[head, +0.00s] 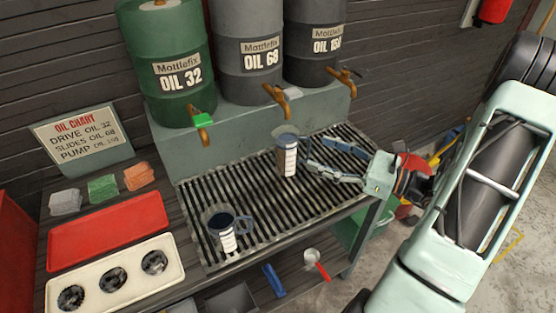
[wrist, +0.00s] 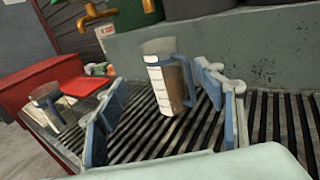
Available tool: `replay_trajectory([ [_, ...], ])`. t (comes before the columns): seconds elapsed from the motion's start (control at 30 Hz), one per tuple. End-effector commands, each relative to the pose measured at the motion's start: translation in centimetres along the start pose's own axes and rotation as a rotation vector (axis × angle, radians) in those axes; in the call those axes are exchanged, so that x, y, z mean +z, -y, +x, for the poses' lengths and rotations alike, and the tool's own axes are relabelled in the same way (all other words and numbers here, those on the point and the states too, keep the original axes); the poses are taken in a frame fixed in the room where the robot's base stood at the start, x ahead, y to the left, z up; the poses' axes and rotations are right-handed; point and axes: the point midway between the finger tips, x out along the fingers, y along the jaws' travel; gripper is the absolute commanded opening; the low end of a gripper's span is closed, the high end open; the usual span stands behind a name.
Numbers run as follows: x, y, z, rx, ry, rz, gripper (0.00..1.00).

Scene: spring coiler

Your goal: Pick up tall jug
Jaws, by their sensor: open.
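The tall jug (head: 287,157) stands upright on the slatted drain grate (head: 262,205), below the taps. It has a white label band and a blue rim and handle. In the wrist view the tall jug (wrist: 165,78) shows ahead of and between the fingers, with brownish contents and its handle toward the right finger. My gripper (head: 330,160) is open and comes in from the right, low over the grate. In the wrist view its blue-padded fingers (wrist: 160,115) are spread apart. Whether a finger touches the jug I cannot tell.
A shorter jug (head: 226,232) stands at the grate's front left. Three oil drums (head: 245,88) with taps (head: 280,98) stand behind on a ledge. A red tray (head: 108,228), a cream tray (head: 172,270) and cloths (head: 103,188) lie left. The grate between the jugs is clear.

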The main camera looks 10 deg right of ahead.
Motion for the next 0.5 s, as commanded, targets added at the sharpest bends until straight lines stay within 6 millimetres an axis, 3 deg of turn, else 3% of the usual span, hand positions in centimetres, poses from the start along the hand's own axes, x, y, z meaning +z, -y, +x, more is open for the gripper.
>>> replay_trajectory([
  [0.3,0.3,0.3,4.3,-0.011,0.021,0.018,0.63],
  [0.5,0.3,0.4,5.8,-0.012,0.019,0.017,0.63],
])
